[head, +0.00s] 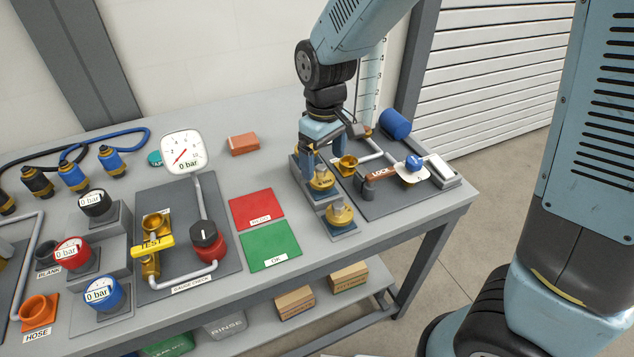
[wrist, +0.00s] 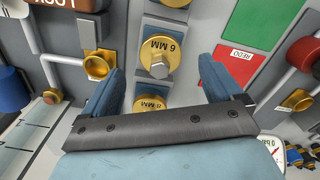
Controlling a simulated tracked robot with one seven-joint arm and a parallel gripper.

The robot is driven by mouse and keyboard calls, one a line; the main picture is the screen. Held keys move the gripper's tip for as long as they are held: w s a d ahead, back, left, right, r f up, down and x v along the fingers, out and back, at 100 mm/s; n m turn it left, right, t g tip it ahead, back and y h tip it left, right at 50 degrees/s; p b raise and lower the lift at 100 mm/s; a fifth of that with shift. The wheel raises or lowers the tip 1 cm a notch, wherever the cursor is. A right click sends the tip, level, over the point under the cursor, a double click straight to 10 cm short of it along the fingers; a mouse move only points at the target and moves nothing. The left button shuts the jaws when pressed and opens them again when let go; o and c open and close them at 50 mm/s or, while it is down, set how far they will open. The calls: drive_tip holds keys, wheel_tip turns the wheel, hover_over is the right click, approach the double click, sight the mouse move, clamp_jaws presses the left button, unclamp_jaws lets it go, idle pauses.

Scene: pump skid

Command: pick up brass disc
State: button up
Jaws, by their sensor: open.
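Several brass discs stand in a row on a stepped grey rack. In the head view the front disc (head: 340,215) is clear, and the middle disc (head: 322,182) lies just below my gripper (head: 314,168). A disc marked 8 MM (wrist: 150,104) is partly hidden by the gripper body. The front disc (wrist: 175,3) is cut by the top edge. My gripper is open and empty.
A brass cup fitting (head: 346,165) and pipework with a LOCK tag (head: 380,173) stand right of the rack. A red pad (head: 257,208) and green pad (head: 270,246) lie flat to its left. A brick-coloured block (head: 244,144) lies behind them.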

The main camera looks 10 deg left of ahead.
sight(322, 168)
drive_tip(key=shift+a+f, duration=0.2)
drive_tip(key=shift+f, duration=2.45)
drive_tip(key=shift+c, duration=0.4)
drive_tip(key=c, duration=1.2)
drive_tip(key=shift+w+r, duration=0.1)
